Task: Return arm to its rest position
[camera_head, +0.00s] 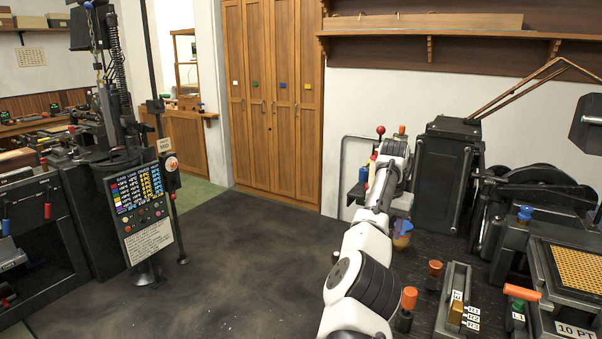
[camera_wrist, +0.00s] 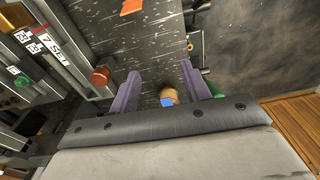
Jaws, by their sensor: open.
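My gripper (camera_wrist: 160,82) is open in the wrist view. Its two purple fingers are spread apart, with nothing held between them. A small tan, rounded thing with a blue patch (camera_wrist: 168,98) shows beyond the gap, near the palm edge; I cannot tell how far off it is. In the head view my white arm reaches from the bottom edge forward along the left side of the dark machine bench (camera_head: 410,322).
In the head view, orange-topped knobs (camera_head: 409,298), a lever block (camera_head: 456,304) and a black machine box (camera_head: 446,175) stand close right of my arm. A sign panel (camera_head: 140,213) stands left. Dark floor (camera_head: 240,260) between is clear. The wrist view shows an orange knob (camera_wrist: 100,76).

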